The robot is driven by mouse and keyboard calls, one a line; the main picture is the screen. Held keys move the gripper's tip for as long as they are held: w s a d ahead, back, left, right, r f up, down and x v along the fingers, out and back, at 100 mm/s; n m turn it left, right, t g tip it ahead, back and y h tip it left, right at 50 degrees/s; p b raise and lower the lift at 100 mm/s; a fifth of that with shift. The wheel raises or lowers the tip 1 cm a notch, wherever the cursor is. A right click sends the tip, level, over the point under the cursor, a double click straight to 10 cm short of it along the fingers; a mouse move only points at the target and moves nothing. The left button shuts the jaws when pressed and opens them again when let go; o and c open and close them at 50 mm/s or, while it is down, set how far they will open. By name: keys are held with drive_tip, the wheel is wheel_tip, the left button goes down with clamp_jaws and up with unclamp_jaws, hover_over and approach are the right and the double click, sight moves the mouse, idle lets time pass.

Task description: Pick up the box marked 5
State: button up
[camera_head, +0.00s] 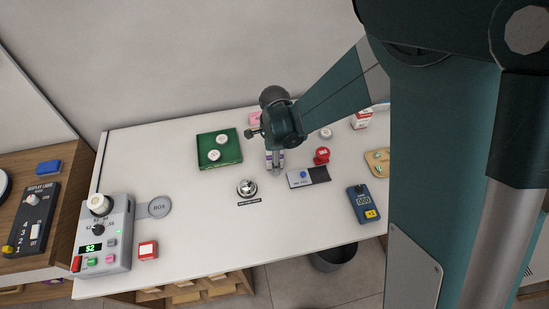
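I cannot make out a 5 on any box. A white box with red markings (362,119) stands at the back right of the white counter. A small red box with a white top (148,250) sits at the front left, beside the grey device. A pink item (254,118), perhaps a box, is partly behind my wrist at the back. My gripper (275,170) points down over the middle of the counter. Something pale with purplish bands shows at its fingers; I cannot tell whether it is held, stands behind, or is part of the gripper.
A silver bell (246,187), a red stamp-like item (322,156), a grey-black card device (308,177) and a blue meter (363,204) surround my gripper. A grey device (120,244) stands left. The front middle counter is clear.

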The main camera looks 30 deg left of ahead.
drive_tip(key=c, duration=1)
drive_tip(key=shift+r, duration=0.1)
drive_tip(key=shift+r, duration=4.9)
